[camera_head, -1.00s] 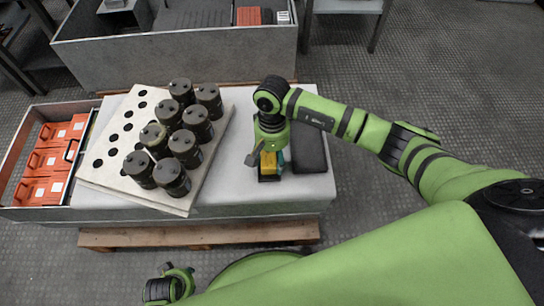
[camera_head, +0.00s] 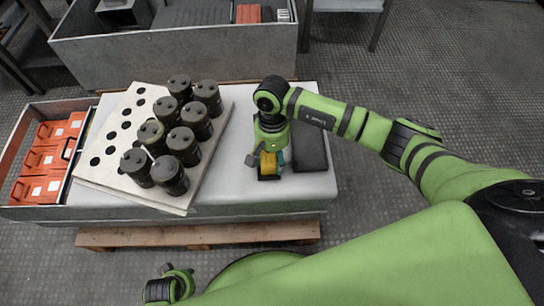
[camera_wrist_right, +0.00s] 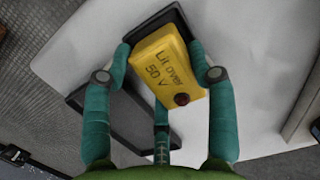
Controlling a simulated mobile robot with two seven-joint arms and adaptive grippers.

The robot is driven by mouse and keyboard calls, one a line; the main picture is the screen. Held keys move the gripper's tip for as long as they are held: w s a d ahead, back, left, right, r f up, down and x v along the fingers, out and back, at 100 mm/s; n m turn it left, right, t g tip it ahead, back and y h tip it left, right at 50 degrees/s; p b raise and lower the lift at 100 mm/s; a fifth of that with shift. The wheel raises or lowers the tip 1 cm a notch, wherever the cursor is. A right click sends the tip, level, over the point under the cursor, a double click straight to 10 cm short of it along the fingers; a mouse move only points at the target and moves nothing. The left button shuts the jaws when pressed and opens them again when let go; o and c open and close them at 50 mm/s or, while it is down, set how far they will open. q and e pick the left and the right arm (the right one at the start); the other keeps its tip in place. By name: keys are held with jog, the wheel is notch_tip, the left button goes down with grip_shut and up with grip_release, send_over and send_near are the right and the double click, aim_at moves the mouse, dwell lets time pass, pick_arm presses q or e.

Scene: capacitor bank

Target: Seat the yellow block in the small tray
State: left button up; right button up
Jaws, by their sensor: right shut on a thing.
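The yellow block (camera_head: 268,163) is between the teal fingers of my right gripper (camera_head: 268,161), over the front right of the grey table. In the right wrist view, the block (camera_wrist_right: 160,68) shows the words "Lit over 50 V" and a dark red button, with the gripper (camera_wrist_right: 172,75) shut on its sides. The small black tray (camera_head: 268,178) is under the block; its rim (camera_wrist_right: 150,24) shows past the block's far edge. The block hides most of the tray, so I cannot tell whether it touches the bottom. My left gripper (camera_head: 178,275) is partly visible at the bottom edge.
A dark flat rectangular piece (camera_head: 311,147) lies close to the right of my right gripper. A white perforated board (camera_head: 110,150) with several dark capacitors (camera_head: 182,145) covers the table's left. A bin (camera_head: 12,180) with orange units stands at the left. A large grey crate (camera_head: 170,55) stands behind.

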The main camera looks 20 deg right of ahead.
dwell(0.6)
jog(key=o, duration=1.5)
jog(key=shift+c, duration=0.2)
notch_tip(320, 180, up, 12)
jog(key=w, duration=0.1)
jog(key=shift+w+d, duration=0.3)
jog(key=shift+w, duration=0.05)
jog(key=shift+f, duration=0.1)
